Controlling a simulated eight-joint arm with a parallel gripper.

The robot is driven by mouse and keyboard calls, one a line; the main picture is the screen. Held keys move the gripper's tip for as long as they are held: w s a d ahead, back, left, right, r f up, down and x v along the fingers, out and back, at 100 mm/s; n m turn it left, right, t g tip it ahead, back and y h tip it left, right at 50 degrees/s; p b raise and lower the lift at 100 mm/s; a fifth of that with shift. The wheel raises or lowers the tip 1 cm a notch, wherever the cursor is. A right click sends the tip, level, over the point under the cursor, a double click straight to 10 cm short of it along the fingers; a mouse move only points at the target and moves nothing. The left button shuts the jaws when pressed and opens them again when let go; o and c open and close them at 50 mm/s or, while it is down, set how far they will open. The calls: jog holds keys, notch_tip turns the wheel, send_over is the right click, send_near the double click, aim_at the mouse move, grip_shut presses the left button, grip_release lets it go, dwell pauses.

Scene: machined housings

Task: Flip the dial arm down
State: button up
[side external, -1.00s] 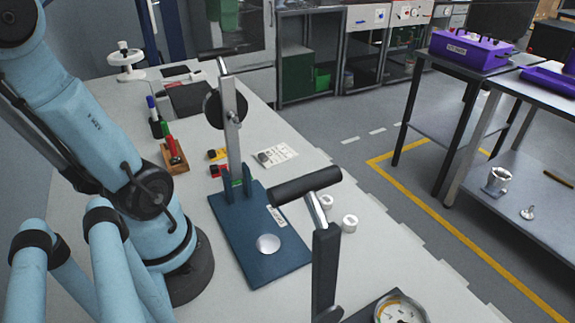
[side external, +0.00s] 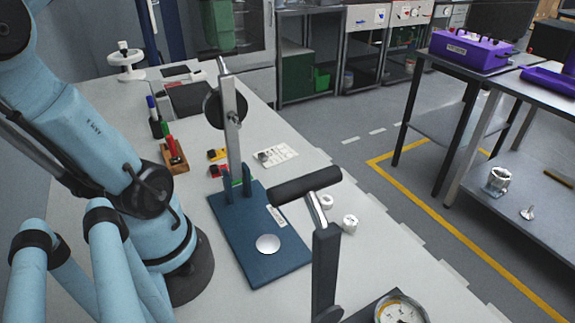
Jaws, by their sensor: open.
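An upright metal arm (side external: 232,140) carrying a dark round disc (side external: 213,108), which looks like the dial seen from behind, stands on a blue base plate (side external: 275,258). A thin bright rod sticks out at its top. The arm is raised, close to vertical. A round silver pad (side external: 267,244) sits on the front part of the plate, with clear space above it. My gripper is outside the picture. Pale blue arm links, probably mine, fill the left side.
A black T-handle (side external: 306,184) on a dark post rises in the foreground, beside a round gauge (side external: 400,309) at the bottom edge. A wooden holder (side external: 174,158), colored blocks and a white card (side external: 275,154) lie behind the plate.

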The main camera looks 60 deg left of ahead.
aim_at(222, 57)
jog(key=shift+d+f, duration=0.15)
jog(key=shift+f, duration=0.85)
jog(key=shift+d+f, duration=0.1)
jog(key=shift+f, duration=0.85)
grip_shut()
